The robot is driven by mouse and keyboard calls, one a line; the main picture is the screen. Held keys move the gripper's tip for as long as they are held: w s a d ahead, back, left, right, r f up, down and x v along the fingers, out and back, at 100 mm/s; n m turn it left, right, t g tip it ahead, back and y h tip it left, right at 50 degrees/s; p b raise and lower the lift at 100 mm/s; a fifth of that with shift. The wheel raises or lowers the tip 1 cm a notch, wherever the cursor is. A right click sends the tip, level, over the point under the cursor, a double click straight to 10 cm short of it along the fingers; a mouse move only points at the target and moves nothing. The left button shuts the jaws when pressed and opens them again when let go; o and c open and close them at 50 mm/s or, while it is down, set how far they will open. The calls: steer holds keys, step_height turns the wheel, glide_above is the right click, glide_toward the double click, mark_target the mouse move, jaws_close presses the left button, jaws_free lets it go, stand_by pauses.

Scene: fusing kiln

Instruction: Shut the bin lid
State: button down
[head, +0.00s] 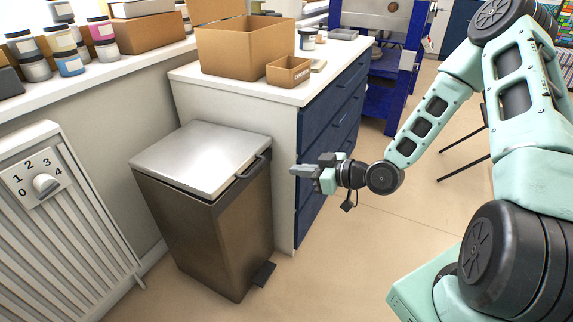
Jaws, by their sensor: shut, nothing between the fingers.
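The bin (215,235) is a dark brownish metal box standing on the floor left of the drawer cabinet. Its silver lid (200,155) lies almost flat over the top, with a dark handle (254,166) on its right edge. A dark strip shows below that edge; I cannot tell whether the lid is fully down or slightly raised. A pedal (264,273) sticks out at the bin's foot. My gripper (294,170) is shut and empty, to the right of the handle and apart from it, in front of the cabinet.
A white-topped cabinet with blue drawers (333,110) stands right behind the bin, carrying cardboard boxes (235,50). A radiator (60,210) stands to the left. A shelf with jars (70,65) runs along the wall. The floor (340,260) right of the bin is clear.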

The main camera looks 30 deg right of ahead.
steer(key=w+a+f+t+y+b, duration=0.1)
steer(key=w+a+b, duration=0.4)
steer(key=w, duration=0.3)
steer(key=shift+w+a+f, duration=0.2)
steer(key=shift+a+f, duration=0.05)
steer(key=shift+a, duration=0.5)
